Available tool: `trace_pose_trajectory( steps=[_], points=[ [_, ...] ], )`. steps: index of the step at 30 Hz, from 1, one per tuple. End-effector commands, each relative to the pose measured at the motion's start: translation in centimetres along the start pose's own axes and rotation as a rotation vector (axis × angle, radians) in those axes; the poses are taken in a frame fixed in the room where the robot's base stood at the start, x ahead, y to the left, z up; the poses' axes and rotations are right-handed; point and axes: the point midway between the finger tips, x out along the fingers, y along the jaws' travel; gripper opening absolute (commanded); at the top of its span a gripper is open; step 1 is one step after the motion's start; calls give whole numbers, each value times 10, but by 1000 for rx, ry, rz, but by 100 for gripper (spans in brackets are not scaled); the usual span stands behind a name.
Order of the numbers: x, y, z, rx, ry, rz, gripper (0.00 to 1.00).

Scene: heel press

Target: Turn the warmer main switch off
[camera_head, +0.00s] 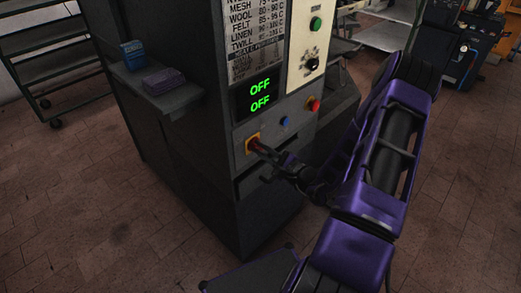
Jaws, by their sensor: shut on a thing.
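The warmer main switch (251,138) is a red rotary handle on a yellow-orange plate, low on the front of the dark grey cabinet (200,140). My gripper (265,152) reaches it from the right and is shut on its red handle. The fingers hide part of the handle, so its exact angle cannot be told. Above the switch, a black display (258,96) reads OFF on two green lines.
A blue button (284,120) and a red knob (313,104) sit right of the switch. A light panel above holds a green button (316,24) and a black dial (312,64). A side shelf (178,107) bears a blue box (133,54) and a purple block (164,80).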

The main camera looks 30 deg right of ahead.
Motion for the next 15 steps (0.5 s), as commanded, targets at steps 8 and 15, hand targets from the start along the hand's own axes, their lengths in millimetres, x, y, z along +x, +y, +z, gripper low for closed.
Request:
trace_pose_trajectory(
  steps=[8, 15],
  points=[
    [0, 0, 0, -6, 1, 1, 0],
    [0, 0, 0, -5, 1, 1, 40]
  ],
)
